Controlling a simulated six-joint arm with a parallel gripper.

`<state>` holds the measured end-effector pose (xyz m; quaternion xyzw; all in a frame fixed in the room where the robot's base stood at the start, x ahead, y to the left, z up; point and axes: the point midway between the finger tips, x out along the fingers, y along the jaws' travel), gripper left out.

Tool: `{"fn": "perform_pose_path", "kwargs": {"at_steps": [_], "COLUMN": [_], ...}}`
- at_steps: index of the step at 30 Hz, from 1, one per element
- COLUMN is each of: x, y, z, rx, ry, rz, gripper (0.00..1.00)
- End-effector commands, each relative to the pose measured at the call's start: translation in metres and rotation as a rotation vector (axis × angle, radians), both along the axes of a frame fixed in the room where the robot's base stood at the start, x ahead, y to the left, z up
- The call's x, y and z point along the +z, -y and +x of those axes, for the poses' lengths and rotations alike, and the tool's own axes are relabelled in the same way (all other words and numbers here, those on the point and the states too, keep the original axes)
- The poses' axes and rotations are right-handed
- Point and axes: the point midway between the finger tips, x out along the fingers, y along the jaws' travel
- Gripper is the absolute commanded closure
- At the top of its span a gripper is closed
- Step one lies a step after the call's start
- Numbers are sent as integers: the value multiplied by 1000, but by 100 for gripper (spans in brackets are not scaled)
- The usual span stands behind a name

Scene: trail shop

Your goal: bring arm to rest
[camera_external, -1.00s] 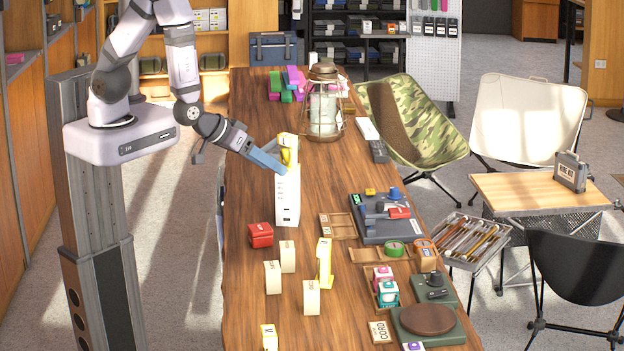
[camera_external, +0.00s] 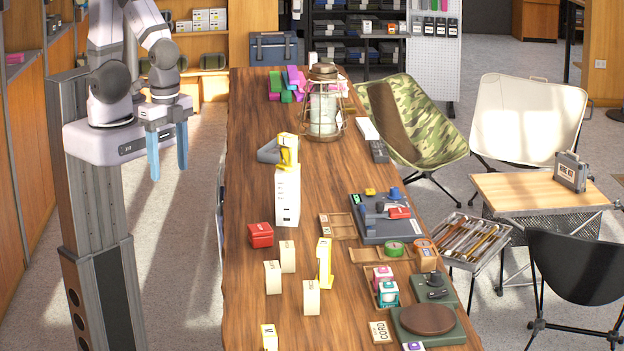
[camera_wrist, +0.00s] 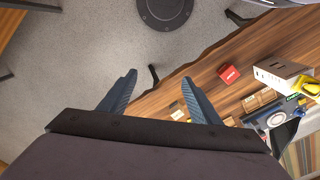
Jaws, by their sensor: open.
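My gripper (camera_external: 167,152) is open and empty in the external view. It hangs folded back close to my base, left of the table, with its blue fingers pointing down over the floor. In the wrist view its two fingers (camera_wrist: 157,92) are spread with nothing between them. The wooden table (camera_external: 245,185) stands to the right, clear of the gripper. On it a tall white box (camera_external: 287,197) stands upright, with a yellow and white item (camera_external: 287,149) at its top end. A red box (camera_external: 260,235) stands in front of it.
A lantern (camera_external: 323,105) stands at the table's back. Several small cream boxes (camera_external: 272,277) stand near the front. A blue-grey device (camera_external: 378,228) and trays lie on the right side. The floor (camera_external: 180,250) between my base and the table is free.

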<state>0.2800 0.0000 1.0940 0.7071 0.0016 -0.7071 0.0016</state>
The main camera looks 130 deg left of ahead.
Motion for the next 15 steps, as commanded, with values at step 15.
{"fn": "perform_pose_path", "kwargs": {"at_steps": [15], "x": [-30], "y": [0], "z": [0], "rx": [2], "ry": [0], "rz": [-1], "gripper": [42]}}
